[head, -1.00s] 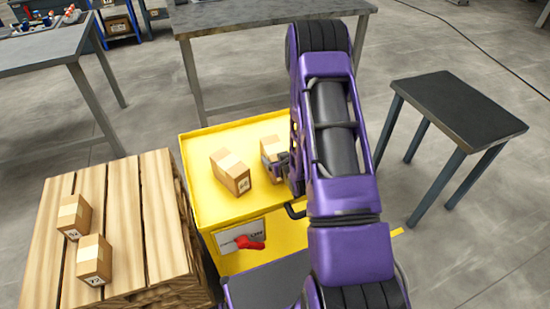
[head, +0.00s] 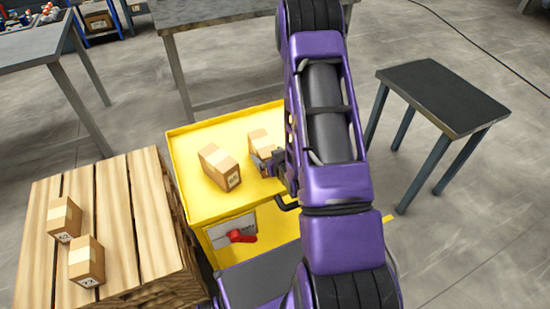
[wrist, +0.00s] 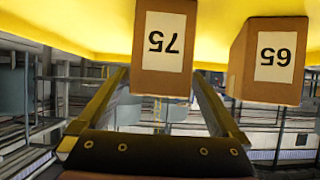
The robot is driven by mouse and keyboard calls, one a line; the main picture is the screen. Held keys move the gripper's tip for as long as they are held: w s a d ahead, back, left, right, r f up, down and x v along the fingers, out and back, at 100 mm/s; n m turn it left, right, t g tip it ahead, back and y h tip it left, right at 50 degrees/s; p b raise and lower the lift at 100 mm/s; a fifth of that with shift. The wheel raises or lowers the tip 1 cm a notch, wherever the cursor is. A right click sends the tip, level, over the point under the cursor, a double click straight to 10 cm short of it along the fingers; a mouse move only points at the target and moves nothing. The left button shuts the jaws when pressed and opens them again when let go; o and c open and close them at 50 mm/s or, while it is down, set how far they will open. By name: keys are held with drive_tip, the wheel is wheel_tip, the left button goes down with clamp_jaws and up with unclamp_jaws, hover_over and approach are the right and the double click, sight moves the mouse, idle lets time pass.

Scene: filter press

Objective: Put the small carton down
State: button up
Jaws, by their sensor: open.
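A small brown carton labelled 75 (wrist: 160,45) stands on the yellow cart (head: 215,205), near the right of its top in the head view (head: 262,143). My gripper (head: 274,163) is at its front right side and hides part of it. In the wrist view, the open fingers (wrist: 162,78) lie on either side of the carton's near face, with gaps visible; that picture is upside down. A second carton labelled 65 (wrist: 272,60) stands apart from it, to its left in the head view (head: 220,168).
A wooden pallet stack (head: 115,215) at left carries two more cartons (head: 64,220) (head: 87,261). A dark small table (head: 445,95) stands at right. A grey workbench (head: 230,15) is behind the cart. A red object (head: 240,236) is at the cart's front.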

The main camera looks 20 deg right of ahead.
drive_tip(key=v, duration=0.6)
drive_tip(key=shift+s, duration=0.35)
drive_tip(key=shift+r, duration=0.15)
